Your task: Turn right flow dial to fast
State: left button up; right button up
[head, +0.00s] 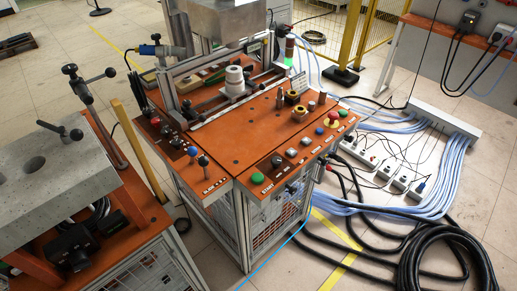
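An orange control bench (230,148) stands in the middle of the head view. Its right-hand top carries several small knobs and buttons, including a dark and yellow round knob (292,97), a second one (299,113) in front of it, and a red knob (333,117). Small dark fittings (292,187) sit under the front edge. The labels are too small to read, so I cannot tell which part is the right flow dial or how it is set. Neither of my grippers is in view.
A second orange bench (150,232) with a grey block (45,180) stands at the left, across a narrow gap. Blue and black cables (440,245) and power strips (395,175) cover the floor at the right.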

aim_at(351, 138)
jog(key=u, duration=0.25)
jog(key=l+u, duration=0.4)
jog(key=l, duration=0.2)
jog(key=l+u, duration=0.4)
jog(key=l, duration=0.2)
